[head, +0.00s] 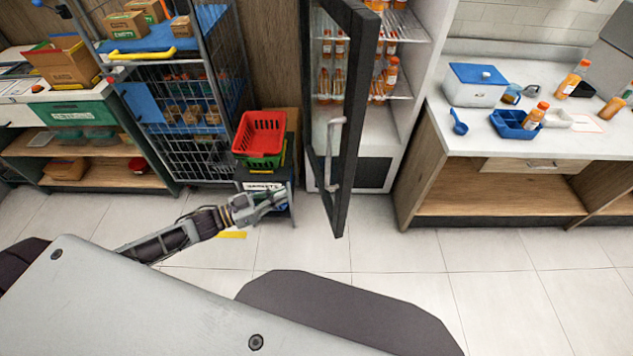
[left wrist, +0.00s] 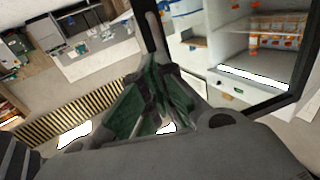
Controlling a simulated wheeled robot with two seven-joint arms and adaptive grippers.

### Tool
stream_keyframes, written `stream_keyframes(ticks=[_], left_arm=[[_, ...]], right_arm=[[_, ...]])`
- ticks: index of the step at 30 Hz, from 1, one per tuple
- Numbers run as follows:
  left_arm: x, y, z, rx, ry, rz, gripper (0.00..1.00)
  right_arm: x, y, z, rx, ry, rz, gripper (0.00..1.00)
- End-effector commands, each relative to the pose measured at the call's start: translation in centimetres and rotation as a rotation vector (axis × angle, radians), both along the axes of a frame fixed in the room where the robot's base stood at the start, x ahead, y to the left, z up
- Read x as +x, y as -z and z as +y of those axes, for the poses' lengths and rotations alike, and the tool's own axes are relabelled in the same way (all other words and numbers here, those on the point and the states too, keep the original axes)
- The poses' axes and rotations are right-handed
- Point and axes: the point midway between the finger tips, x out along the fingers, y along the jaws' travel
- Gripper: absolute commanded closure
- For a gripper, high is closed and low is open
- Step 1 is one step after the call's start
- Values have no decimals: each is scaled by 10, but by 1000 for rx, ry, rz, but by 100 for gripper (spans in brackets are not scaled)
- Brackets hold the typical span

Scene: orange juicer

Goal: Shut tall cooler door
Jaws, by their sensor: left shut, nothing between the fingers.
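The tall cooler door (head: 352,110) has a dark frame with clear glass and a pale vertical handle (head: 333,152). It stands open, swung out toward me from the white cooler (head: 408,70). Bottles (head: 390,72) with orange contents stand on the shelves inside. My left gripper (head: 279,197) is shut and empty, to the left of the door and apart from the handle in the head view. In the left wrist view its dark green fingers (left wrist: 160,100) are together, with the door frame (left wrist: 150,28) behind them. My right gripper is not in view.
A wire cage cart (head: 190,110) is at the left. A counter (head: 530,140) with a cooler box (head: 475,84) and bottles is at the right. The tiled floor (head: 400,245) before the door is clear.

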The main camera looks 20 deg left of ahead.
Motion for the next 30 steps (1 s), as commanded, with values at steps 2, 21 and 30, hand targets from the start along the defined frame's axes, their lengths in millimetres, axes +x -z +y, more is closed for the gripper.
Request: stream_keyframes(ticks=[2, 21, 30], left_arm=[[4, 0, -4, 0, 0, -1, 100], [35, 0, -37, 1, 0, -1, 100], [49, 0, -53, 0, 0, -1, 100]], right_arm=[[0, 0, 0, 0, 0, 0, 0], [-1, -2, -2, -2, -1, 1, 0], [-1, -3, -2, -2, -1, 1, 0]])
